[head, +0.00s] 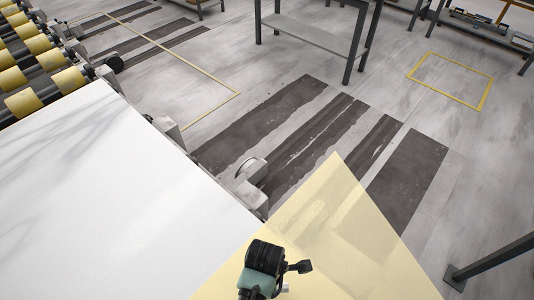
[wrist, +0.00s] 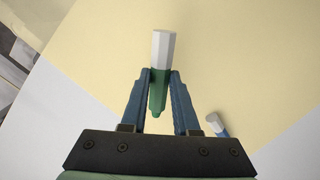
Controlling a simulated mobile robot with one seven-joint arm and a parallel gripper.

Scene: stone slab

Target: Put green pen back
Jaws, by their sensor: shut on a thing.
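In the wrist view, my gripper (wrist: 159,76) is shut on the green pen (wrist: 158,94). The pen has a green body and a white end that points away past the fingertips. A blue pen (wrist: 220,128) with a white end lies to the right of my gripper, partly hidden by the gripper's body. Below the pens is a pale yellow surface (wrist: 240,60). In the head view my arm's end is at the bottom, over the corner of the yellow surface (head: 345,215); the fingers and the pens cannot be made out there.
A large white slab surface (head: 100,180) fills the left, beside the yellow one. A roller conveyor (head: 40,65) with yellow rollers stands at the far left. A grey metal table (head: 310,35) stands on the floor behind. The floor beyond the slab edge has dark stripes.

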